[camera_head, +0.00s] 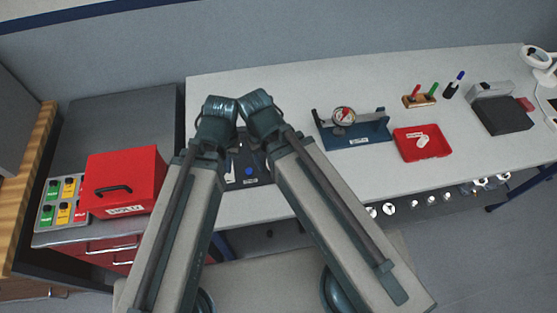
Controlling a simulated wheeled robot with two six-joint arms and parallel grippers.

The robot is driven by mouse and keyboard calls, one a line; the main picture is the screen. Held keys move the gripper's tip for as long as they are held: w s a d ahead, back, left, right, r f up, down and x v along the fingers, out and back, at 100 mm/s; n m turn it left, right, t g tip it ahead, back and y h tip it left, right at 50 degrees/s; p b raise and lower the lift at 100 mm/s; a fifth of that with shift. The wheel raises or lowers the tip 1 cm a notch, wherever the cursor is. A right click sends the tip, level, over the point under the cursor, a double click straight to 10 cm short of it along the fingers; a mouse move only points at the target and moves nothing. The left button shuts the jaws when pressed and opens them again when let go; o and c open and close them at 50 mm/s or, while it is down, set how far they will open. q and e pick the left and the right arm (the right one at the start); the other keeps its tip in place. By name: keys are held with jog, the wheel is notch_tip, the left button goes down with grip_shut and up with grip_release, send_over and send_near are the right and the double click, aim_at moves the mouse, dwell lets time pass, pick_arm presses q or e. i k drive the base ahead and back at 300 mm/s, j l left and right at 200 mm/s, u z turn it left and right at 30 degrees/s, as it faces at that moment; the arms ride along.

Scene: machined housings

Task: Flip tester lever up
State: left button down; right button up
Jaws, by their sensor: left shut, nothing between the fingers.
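A dark device (247,181) with a blue round button and a white label lies on the table between my two arms. It looks like the tester, but my arms cover much of it and I cannot make out its lever or the lever's position. My left gripper (236,150) shows only in small part behind the raised arm links, over the device. It is shut and holds nothing. Whether it touches the device cannot be told. My right gripper is hidden behind my right arm.
A blue gauge stand (369,134) and a red tray (424,151) holding a light part stand to the right. Farther right are a small wooden pen holder (420,101) and a dark box (501,116). A red case (124,172) stands left on a cabinet beside a button panel (62,202).

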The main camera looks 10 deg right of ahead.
aim_at(241, 130)
jog(key=k+j+u, duration=0.55)
jog(key=j, duration=0.35)
jog(key=k, duration=0.05)
